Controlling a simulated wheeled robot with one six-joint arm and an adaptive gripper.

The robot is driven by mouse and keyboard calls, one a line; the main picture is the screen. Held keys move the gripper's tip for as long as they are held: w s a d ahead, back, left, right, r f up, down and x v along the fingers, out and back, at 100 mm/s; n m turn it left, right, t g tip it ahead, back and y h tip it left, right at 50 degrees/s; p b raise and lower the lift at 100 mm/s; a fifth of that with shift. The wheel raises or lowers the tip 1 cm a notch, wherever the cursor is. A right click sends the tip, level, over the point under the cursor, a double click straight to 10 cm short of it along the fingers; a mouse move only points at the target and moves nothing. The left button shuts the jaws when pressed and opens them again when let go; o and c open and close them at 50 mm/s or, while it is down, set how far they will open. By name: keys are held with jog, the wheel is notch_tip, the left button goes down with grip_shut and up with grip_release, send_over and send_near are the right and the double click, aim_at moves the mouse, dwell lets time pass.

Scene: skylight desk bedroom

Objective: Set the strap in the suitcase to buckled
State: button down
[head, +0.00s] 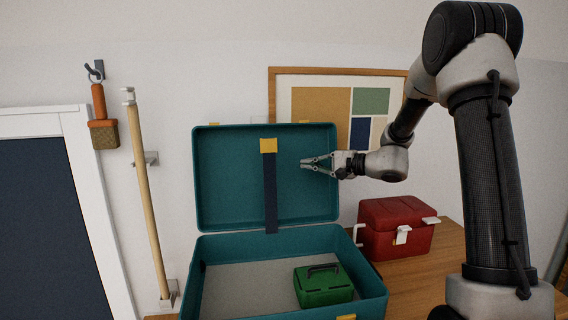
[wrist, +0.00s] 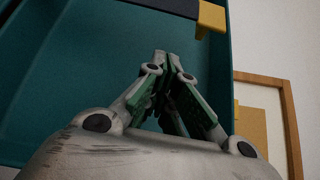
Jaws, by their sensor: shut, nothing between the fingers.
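The teal suitcase (head: 217,243) stands open on the wooden table, its lid (head: 225,180) upright at the back. A dark strap (head: 271,200) with a yellow end piece (head: 268,145) runs down the inside of the lid; it looks unfastened at its lower end, though I cannot tell for sure. In the wrist view the strap (wrist: 165,5) and its yellow end piece (wrist: 211,17) show at the top. My gripper (head: 303,163) is shut and empty, in front of the lid to the right of the strap, apart from it. Its fingertips (wrist: 167,56) also show in the wrist view.
A green box with a handle (head: 323,287) lies inside the suitcase. A red toolbox (head: 395,228) stands on the table (head: 440,270) to the right. A framed picture (head: 320,105) hangs behind the lid. A brush (head: 103,120) and a wooden pole (head: 147,195) are on the left wall.

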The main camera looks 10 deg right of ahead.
jog(key=shift+w+r+n, duration=0.1)
jog(key=shift+r+n, duration=0.2)
jog(key=shift+n, duration=0.1)
jog(key=shift+a, duration=0.2)
jog(key=x, duration=1)
jog(key=shift+s+d+r, duration=0.1)
jog(key=shift+s+r, duration=0.1)
jog(key=shift+s, duration=0.8)
jog(key=shift+s+r, duration=0.25)
jog(key=shift+s, duration=0.75)
jog(key=shift+s, duration=0.1)
